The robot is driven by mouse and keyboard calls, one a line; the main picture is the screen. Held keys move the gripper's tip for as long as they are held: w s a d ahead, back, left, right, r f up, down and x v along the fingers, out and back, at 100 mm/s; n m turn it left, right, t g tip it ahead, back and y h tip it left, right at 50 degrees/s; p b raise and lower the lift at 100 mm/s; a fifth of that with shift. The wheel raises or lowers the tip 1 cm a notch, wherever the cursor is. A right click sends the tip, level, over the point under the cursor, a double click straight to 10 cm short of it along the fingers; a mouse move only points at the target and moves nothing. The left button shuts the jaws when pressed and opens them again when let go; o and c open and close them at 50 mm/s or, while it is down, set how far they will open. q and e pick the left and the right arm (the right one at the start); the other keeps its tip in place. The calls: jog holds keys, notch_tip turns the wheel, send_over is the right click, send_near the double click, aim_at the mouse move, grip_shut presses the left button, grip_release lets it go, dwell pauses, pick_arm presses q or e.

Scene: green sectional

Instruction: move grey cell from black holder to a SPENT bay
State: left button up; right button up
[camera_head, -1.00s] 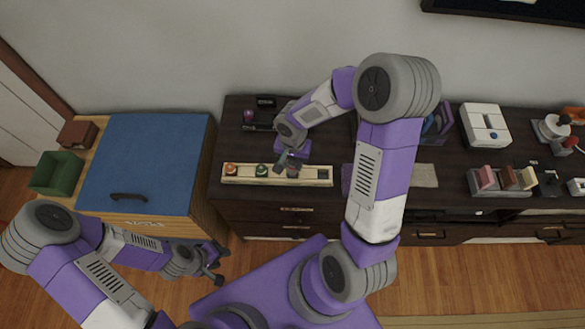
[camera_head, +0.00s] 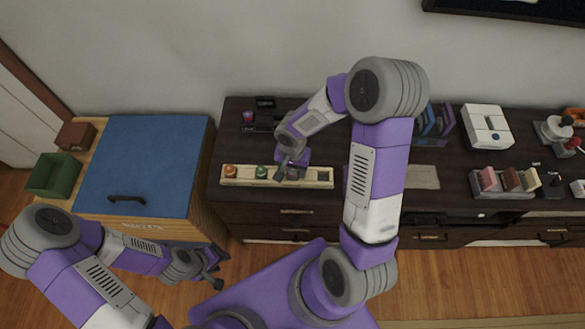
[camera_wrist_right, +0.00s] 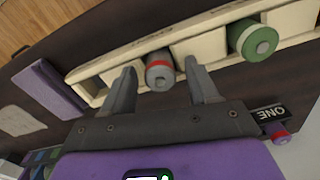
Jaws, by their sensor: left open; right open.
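A grey cell with a red ring (camera_wrist_right: 159,72) sits in a slot of the long cream tray (camera_wrist_right: 110,62). My right gripper (camera_wrist_right: 160,78) is open, its fingers on either side of this cell; contact cannot be told. In the head view my right gripper (camera_head: 291,170) hangs over the cream tray (camera_head: 244,181), largely covering the cell. A green cell (camera_wrist_right: 254,40) is in the same tray. A dark holder (camera_head: 250,128) with a pink-topped cell (camera_head: 248,117) stands behind it. My left gripper (camera_head: 214,277) is open and empty, in front of the blue-topped cabinet.
A purple block (camera_wrist_right: 48,88) lies beside the tray's empty end. A small ONE label (camera_wrist_right: 269,113) is near the pink-topped cell (camera_wrist_right: 281,134). A rack of coloured blocks (camera_head: 505,182) and a white device (camera_head: 486,126) stand to the right. A green bin (camera_head: 54,174) is at far left.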

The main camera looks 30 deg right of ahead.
aim_at(293, 170)
jog(key=shift+r, duration=0.1)
jog(key=shift+r+p, duration=0.35)
jog(key=shift+r, duration=0.05)
notch_tip(293, 170, up, 11)
jog(key=p, duration=0.3)
jog(key=shift+r, duration=0.2)
